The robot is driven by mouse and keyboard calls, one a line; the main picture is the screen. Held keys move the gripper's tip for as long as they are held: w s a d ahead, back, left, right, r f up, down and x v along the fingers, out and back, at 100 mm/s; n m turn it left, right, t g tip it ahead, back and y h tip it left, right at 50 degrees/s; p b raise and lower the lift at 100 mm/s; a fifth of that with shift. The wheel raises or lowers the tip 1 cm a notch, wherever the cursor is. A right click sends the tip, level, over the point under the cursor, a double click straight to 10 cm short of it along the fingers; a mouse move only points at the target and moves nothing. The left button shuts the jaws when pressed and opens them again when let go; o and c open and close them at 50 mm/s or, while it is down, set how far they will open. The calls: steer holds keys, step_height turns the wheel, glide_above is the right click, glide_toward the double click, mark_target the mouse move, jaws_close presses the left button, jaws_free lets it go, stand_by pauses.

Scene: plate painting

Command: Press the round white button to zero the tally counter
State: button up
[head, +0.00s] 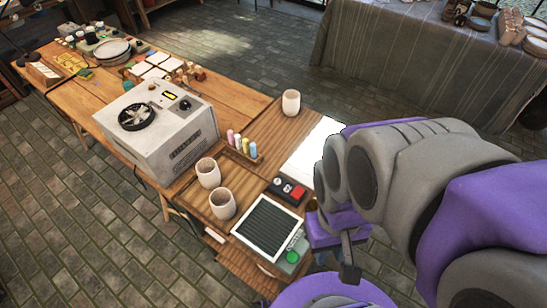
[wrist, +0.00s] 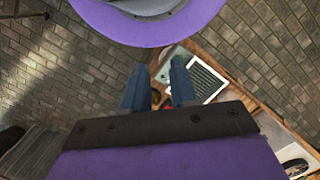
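I cannot make out a round white button or a tally counter with certainty. A pale grey box (head: 155,135) on the wooden table carries a black round part, a small lit yellow display (head: 170,95) and a dark knob (head: 185,105). A small black-and-red control box (head: 287,191) lies nearer me, and a grey box with a round green button (head: 292,257) sits at the near edge. My gripper (head: 348,262) is right of the green button in the head view. In the wrist view its two fingers (wrist: 159,82) stand apart, with nothing visibly held.
A white-framed dark ribbed panel (head: 268,227) lies near the table's near end; it also shows in the wrist view (wrist: 207,79). Two beige cups (head: 222,204) stand beside it, and another cup (head: 291,103) stands farther back. Small coloured bottles (head: 241,144) stand next to the pale box.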

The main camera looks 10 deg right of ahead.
jaws_close()
stand_by(0.8)
